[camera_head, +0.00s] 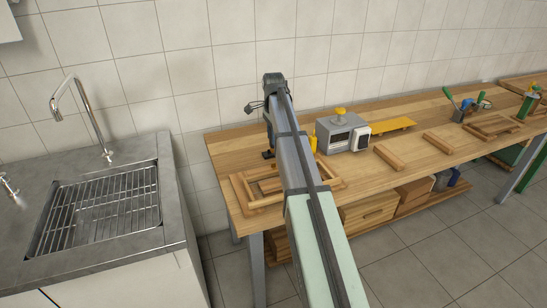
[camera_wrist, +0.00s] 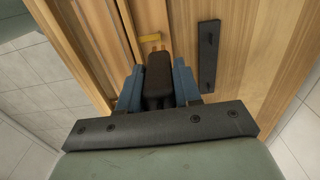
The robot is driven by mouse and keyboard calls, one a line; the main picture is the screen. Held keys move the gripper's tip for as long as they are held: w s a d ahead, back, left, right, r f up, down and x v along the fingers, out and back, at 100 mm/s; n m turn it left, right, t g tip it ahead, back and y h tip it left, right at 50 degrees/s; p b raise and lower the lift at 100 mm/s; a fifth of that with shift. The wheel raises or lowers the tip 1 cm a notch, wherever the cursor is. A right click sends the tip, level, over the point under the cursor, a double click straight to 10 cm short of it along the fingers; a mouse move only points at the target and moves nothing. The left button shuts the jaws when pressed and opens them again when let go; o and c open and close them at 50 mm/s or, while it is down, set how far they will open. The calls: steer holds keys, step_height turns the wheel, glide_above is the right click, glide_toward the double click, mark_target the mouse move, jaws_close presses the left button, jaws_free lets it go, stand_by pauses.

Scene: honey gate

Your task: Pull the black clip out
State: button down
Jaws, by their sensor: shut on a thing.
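In the wrist view, my gripper (camera_wrist: 158,66) is shut on the black clip (camera_wrist: 158,80), a dark rounded block between its two blue fingers. The clip is over or against pale wood; I cannot tell whether it is still seated there. In the head view, my gripper (camera_head: 268,149) is low over the left end of the bench, by the wooden frame (camera_head: 243,192). Small black parts show beneath it, but my arm hides much of that spot.
On the bench (camera_head: 405,175) stand a grey box (camera_head: 340,124) and a yellow plate (camera_head: 393,126). A sink (camera_head: 100,215) is at left.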

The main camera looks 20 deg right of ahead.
steer(key=shift+r, duration=2)
